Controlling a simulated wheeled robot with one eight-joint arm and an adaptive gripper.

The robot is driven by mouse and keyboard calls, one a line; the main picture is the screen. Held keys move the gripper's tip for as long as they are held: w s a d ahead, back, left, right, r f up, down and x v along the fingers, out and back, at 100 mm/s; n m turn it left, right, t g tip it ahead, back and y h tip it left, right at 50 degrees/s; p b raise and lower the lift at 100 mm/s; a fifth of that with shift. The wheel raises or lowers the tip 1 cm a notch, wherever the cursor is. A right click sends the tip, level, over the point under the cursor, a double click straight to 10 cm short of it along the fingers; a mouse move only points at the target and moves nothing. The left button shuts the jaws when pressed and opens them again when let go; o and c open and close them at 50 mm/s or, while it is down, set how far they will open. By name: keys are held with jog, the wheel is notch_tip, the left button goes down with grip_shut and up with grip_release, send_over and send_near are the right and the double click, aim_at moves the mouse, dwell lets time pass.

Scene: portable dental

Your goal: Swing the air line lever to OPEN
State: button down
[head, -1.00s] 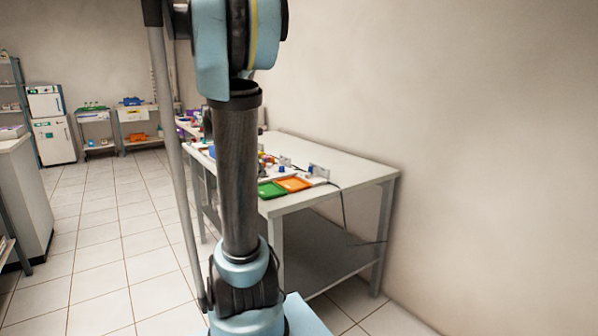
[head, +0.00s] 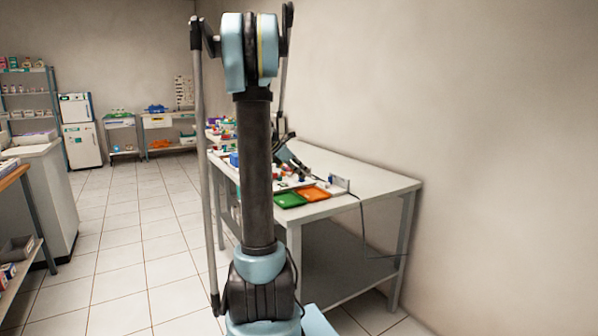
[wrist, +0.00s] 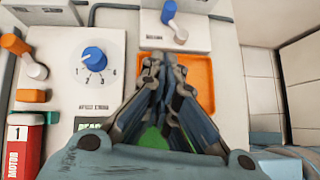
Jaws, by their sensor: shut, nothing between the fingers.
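In the wrist view, a lever with a blue tip (wrist: 168,13) and a grey end stands on a white panel at the top centre. A second lever, with an orange grip (wrist: 14,43) and a grey end, is at the upper left. I cannot read which one is the air line lever. My gripper (wrist: 160,62) is shut and empty, pointing up the picture over the orange tray, below the blue-tipped lever and apart from it in the picture. In the head view the levers are too small to tell apart.
A blue dial knob (wrist: 95,57) on a numbered white plate is left of my gripper. A red box (wrist: 22,135) is at lower left. The orange tray (head: 315,194) and green tray (head: 289,200) lie on the white table (head: 375,182). The wall is close on the right.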

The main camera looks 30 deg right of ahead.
aim_at(321, 187)
jog(key=x, duration=0.6)
jog(key=shift+d, duration=0.1)
jog(key=shift+s+d, duration=0.1)
jog(key=shift+d, duration=1)
jog(key=shift+d+r, duration=0.1)
jog(key=shift+d, duration=0.6)
jog(key=shift+s+d, duration=0.1)
jog(key=shift+d, duration=0.15)
